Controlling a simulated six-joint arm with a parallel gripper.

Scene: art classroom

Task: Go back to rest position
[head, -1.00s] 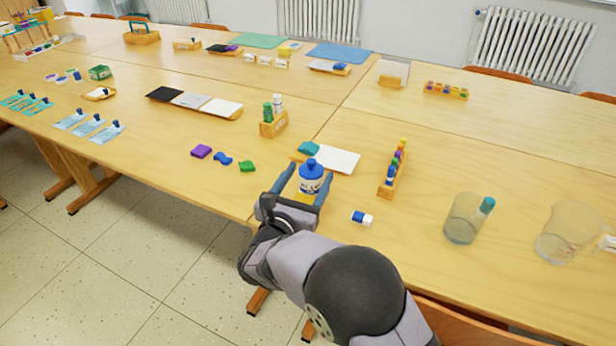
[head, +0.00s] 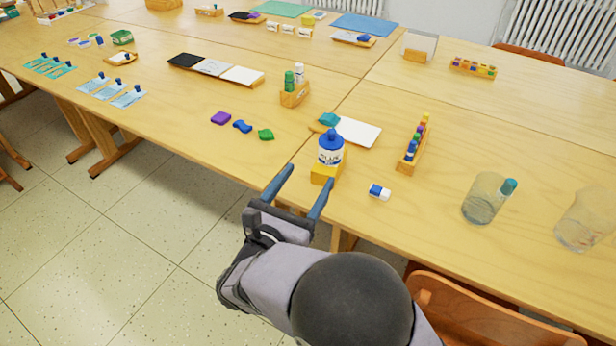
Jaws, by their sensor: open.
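My gripper (head: 298,189) is open and empty in the head view. Its two blue fingers point toward the table, at its near edge and a little in front of the blue paint bottle. The blue paint bottle (head: 330,150) stands upright on a small yellow block (head: 326,173) near the edge. A gap shows between the fingers and the bottle.
A blue and white eraser (head: 380,192) lies right of the bottle, with a wooden rack of colours (head: 413,146) behind it. A glass (head: 484,198) holds a teal-topped item. A second glass (head: 583,219) stands further right. A chair (head: 490,316) is at lower right.

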